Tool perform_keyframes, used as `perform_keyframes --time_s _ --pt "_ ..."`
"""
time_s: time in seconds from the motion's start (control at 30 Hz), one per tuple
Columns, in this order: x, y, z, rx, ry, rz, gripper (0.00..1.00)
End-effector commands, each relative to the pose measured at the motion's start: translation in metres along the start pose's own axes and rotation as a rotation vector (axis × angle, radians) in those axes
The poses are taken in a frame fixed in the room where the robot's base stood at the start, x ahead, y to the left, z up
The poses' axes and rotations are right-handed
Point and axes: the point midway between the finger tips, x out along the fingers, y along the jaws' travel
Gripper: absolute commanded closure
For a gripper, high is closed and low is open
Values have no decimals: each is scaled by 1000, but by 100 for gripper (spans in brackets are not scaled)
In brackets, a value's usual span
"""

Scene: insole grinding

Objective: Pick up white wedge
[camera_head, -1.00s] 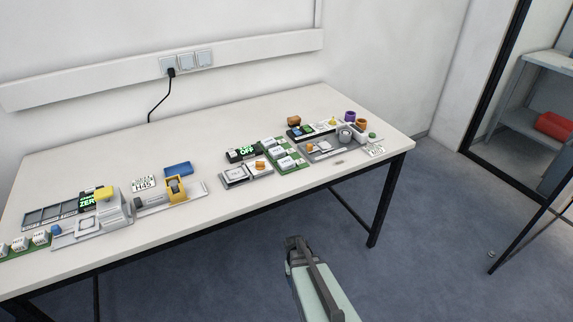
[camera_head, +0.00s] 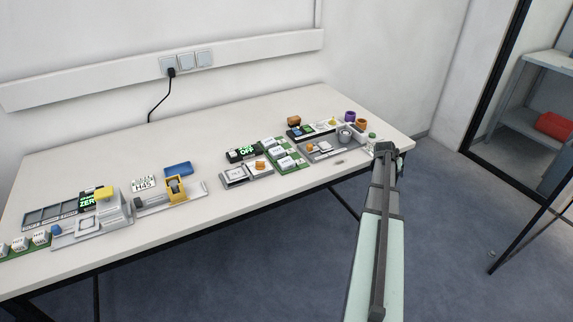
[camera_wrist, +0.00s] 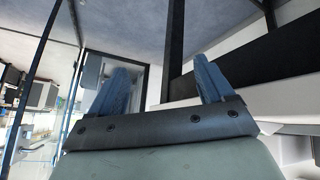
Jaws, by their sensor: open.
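My gripper (camera_head: 386,149) is at the right front corner of the table in the head view, with nothing seen between its jaws. In the wrist view its two blue fingers (camera_wrist: 164,78) stand wide apart. I cannot pick out the white wedge for certain. Several small white and pale pieces lie among the items on the table, too small to tell by shape. One small pale piece (camera_head: 339,162) lies near the table's front edge, left of my gripper. No wedge shows in the wrist view.
The white table (camera_head: 90,160) carries a grey tray with a round cup (camera_head: 345,135), a green board with white blocks (camera_head: 287,158), a yellow clamp-like fixture (camera_head: 176,188) and a blue block (camera_head: 178,168). The back of the table is clear.

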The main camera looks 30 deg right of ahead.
Motion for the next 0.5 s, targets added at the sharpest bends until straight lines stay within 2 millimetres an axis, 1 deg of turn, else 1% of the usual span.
perform_keyframes --time_s 0.03,0.13,0.23,0.3,0.4,0.47,0.5 --pt "-4 16 -21 26 22 13 19" --pt "-14 37 -47 67 51 29 19" --pt "-25 52 -68 107 68 38 19" --pt "-33 57 -80 137 77 41 19" --pt "-46 58 -95 182 77 39 19" --pt "-55 53 -103 212 71 32 19" --pt "-61 47 -106 234 62 25 19"
